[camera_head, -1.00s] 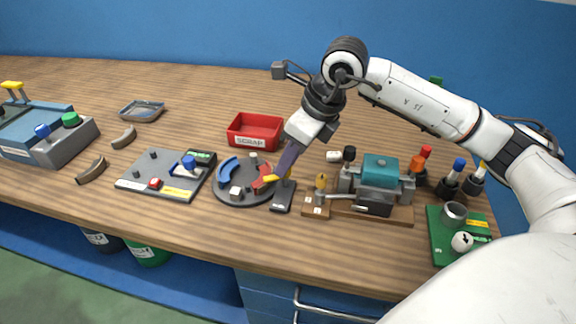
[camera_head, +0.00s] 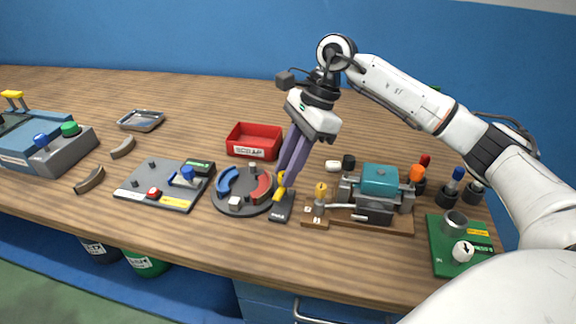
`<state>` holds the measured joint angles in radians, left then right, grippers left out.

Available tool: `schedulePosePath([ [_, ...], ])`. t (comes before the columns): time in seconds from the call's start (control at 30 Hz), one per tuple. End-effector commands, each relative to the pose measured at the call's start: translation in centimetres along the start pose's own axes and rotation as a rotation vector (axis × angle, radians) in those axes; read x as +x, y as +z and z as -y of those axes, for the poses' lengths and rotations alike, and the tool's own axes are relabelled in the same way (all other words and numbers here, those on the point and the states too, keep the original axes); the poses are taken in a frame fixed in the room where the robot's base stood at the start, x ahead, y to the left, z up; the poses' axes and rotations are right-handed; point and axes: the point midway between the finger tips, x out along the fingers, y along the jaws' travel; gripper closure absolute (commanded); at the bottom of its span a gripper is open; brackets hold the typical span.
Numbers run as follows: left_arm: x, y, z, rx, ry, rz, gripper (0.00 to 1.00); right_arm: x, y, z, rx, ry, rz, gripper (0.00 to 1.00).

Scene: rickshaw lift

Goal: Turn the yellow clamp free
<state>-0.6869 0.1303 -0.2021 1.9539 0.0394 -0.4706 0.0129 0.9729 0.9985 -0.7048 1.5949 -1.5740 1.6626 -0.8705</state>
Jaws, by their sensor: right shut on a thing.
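The yellow clamp (camera_head: 279,194) stands on a small black block (camera_head: 281,211), beside the right edge of the dark round plate (camera_head: 238,210). Its yellow lever points toward the front of the bench. My right gripper (camera_head: 283,181) comes down from above, its long purple-grey fingers shut on the yellow clamp. The fingertips hide part of it. My left gripper is not in view.
A red scrap bin (camera_head: 253,141) stands behind the plate. A grey panel (camera_head: 166,185) lies left. Open bench lies behind the bin.

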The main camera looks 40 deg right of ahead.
Motion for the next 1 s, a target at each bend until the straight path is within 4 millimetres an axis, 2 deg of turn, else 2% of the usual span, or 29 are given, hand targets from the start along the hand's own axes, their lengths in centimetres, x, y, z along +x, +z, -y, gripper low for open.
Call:
schedulePosePath([
  [0.33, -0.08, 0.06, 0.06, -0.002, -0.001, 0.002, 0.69, -0.11, 0.04, 0.17, -0.13, 0.051, -0.001, 1.0],
  [0.87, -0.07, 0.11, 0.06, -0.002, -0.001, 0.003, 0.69, -0.05, 0.01, 0.18, -0.154, 0.06, -0.001, 1.0],
  [0.9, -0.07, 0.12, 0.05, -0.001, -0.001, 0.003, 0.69, -0.05, 0.01, 0.18, -0.154, 0.06, -0.001, 0.77],
  [1.0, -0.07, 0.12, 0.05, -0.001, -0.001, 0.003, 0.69, -0.05, 0.01, 0.17, -0.153, 0.06, -0.001, 0.6],
])
